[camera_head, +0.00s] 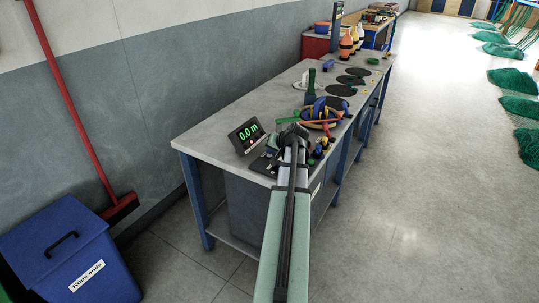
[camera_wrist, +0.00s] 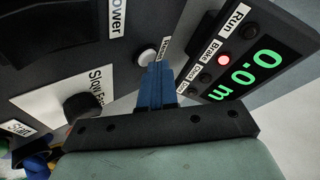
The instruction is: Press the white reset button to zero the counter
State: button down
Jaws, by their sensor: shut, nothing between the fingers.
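The counter display (camera_wrist: 243,75) in the wrist view reads 0.0 m in green; it also shows at the near end of the bench in the head view (camera_head: 246,135). A round whitish button (camera_wrist: 147,57) sits on the dark panel beside a small label that is hard to read. My gripper (camera_wrist: 160,67) has its blue fingers shut and empty, with the tips right beside this button and partly over its edge. I cannot tell whether they touch it.
A black knob (camera_wrist: 84,111) marked Slow and Fast is on the panel to the left. A red lamp (camera_wrist: 223,60) is lit by the Brake label. The bench (camera_head: 215,135) holds coiled rope and tools further back. A blue bin (camera_head: 40,275) stands at lower left.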

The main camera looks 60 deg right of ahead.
aim_at(271, 156)
jog(key=shift+r, duration=0.9)
jog(key=shift+r, duration=2.5)
